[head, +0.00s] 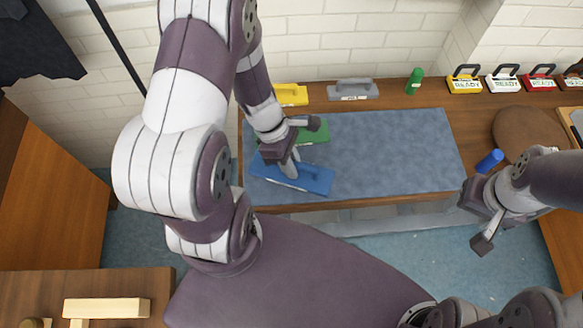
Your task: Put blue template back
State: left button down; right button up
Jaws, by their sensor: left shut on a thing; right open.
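The blue template (312,179) lies over the left front part of the blue-grey mat (400,150) on the wooden bench. My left gripper (290,168) is shut on the blue template from above; its fingertips are partly hidden by the gripper body. I cannot tell whether the template touches the mat. A green template (314,132) lies just behind it, partly covered by my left arm. A yellow template (291,95) and a grey template (352,89) stand at the bench's back edge. My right gripper (477,226) is open and empty, off the bench's front right.
A blue cylinder (489,161) lies near the mat's right edge, and a green bottle-like object (414,81) stands at the back. Several READY signs (503,79) line the back right. A round brown board (527,133) lies at the right. The mat's middle and right are clear.

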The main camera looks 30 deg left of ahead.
pick_arm(q)
jog(key=f, duration=0.3)
jog(key=shift+s+d, duration=0.15)
jog(key=shift+s, duration=0.05)
jog(key=shift+f, duration=0.15)
jog(key=shift+w, duration=0.1)
jog(key=shift+f, duration=0.1)
jog(key=c, duration=1)
grip_release()
jog(key=shift+b, duration=0.3)
